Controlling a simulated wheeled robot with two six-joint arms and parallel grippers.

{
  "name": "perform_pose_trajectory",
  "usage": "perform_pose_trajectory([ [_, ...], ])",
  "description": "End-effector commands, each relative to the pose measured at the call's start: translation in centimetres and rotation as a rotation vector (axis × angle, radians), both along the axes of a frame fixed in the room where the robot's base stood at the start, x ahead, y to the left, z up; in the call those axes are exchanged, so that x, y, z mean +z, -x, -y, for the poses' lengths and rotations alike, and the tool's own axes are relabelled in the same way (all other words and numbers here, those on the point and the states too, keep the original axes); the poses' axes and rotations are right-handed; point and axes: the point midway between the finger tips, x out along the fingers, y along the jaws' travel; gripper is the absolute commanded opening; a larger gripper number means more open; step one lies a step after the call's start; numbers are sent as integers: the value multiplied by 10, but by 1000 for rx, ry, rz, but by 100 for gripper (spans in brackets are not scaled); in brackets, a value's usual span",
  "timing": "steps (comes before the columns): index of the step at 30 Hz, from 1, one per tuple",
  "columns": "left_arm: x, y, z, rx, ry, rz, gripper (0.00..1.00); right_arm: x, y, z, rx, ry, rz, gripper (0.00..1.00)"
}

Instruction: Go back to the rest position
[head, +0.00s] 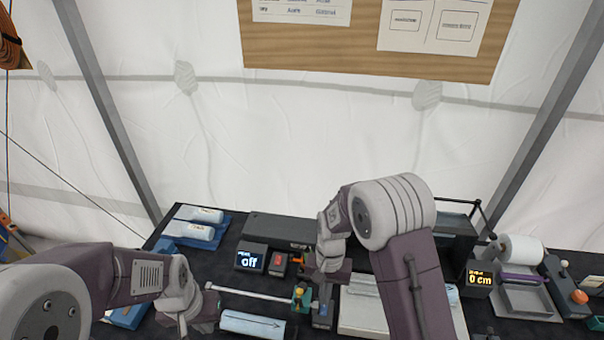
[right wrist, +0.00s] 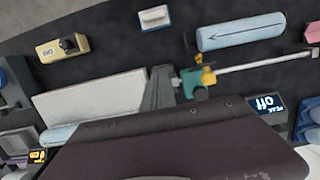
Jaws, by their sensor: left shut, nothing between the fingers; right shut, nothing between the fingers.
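My left gripper (head: 207,312) is at the lower left of the head view, low over the dark table (head: 225,275), left of a blue roll with an arrow (head: 252,324). It is shut and empty. My right gripper (head: 322,312) points down near the middle of the table. It is shut and empty, beside a green and yellow fitting (head: 301,296) at the end of a pale rod (head: 245,293). In the right wrist view its fingers (right wrist: 160,92) show between that fitting (right wrist: 197,80) and a pale flat block (right wrist: 90,107). I cannot tell whether they touch.
A display reading "off" (head: 250,258) and a long dark case (head: 278,230) lie behind. Pale rolls (head: 195,222) lie at back left. At right are a "0 cm" display (head: 480,280), a white roll (head: 520,248) and a grey tray (head: 525,300). White tent wall stands behind.

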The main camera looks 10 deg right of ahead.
Motion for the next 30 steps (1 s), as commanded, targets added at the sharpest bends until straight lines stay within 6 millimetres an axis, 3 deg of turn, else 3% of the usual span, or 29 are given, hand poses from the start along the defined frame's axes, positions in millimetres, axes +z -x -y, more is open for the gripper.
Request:
perform_pose_trajectory([
  [2,-8,0,0,0,0,0,0,-7,-1,2,-5,-1,2,0],
  [5,-43,0,0,0,0,0,0,-18,-17,8,-34,-12,71,0],
  [6,-63,0,0,0,0,0,0,-22,-16,15,-51,-16,99,0],
  [9,-109,0,0,0,0,-1,0,-33,4,37,-69,-12,175,0],
  [13,-143,0,0,0,0,-1,0,-48,45,61,10,7,256,0],
  [18,-136,0,0,0,0,0,0,-56,90,71,196,24,261,0],
  [30,-135,-1,0,0,0,1,0,-55,84,71,257,27,282,0],
])
